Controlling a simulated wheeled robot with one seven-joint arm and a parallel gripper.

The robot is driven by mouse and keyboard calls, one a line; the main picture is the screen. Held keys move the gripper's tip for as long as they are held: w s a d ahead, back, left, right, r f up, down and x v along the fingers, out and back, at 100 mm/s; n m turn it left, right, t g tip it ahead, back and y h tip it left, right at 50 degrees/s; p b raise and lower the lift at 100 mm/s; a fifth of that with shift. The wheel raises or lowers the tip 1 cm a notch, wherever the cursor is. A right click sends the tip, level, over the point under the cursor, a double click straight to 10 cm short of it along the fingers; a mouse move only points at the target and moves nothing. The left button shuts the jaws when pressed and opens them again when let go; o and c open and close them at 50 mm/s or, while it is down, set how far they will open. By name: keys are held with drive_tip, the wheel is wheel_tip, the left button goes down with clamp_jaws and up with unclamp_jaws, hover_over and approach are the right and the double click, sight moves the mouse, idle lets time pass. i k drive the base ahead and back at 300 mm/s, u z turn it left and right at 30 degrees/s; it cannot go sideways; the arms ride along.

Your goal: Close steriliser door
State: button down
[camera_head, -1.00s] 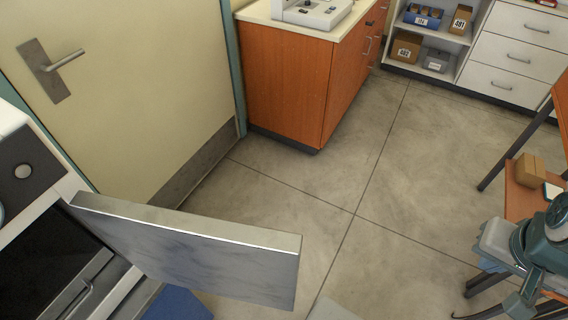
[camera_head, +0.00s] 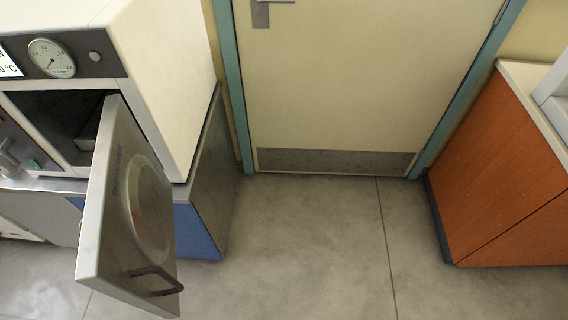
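The steriliser (camera_head: 165,75) is a white box with a dark control strip, a round gauge (camera_head: 52,58) and a small display, at the upper left. Its metal door (camera_head: 112,205) stands wide open and juts out toward me. The door's outer face, with a round raised disc and a dark bar handle (camera_head: 152,281) near its lower edge, faces right. The dark chamber (camera_head: 62,118) shows behind the door, with a metal part inside. My gripper is not in view.
The steriliser stands on a grey-topped bench with a blue side panel (camera_head: 200,232). A closed cream room door (camera_head: 350,80) in a teal frame is behind. An orange cabinet (camera_head: 505,165) stands at right. The floor (camera_head: 310,250) between is clear.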

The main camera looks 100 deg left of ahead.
sight(127, 252)
drive_tip(key=i, duration=0.4)
drive_tip(key=u, duration=4.7)
drive_tip(key=i, duration=0.45)
drive_tip(key=u, duration=0.55)
drive_tip(key=k, duration=1.2)
drive_tip(key=u, duration=0.05)
drive_tip(key=i, duration=0.75)
drive_tip(key=z, duration=0.3)
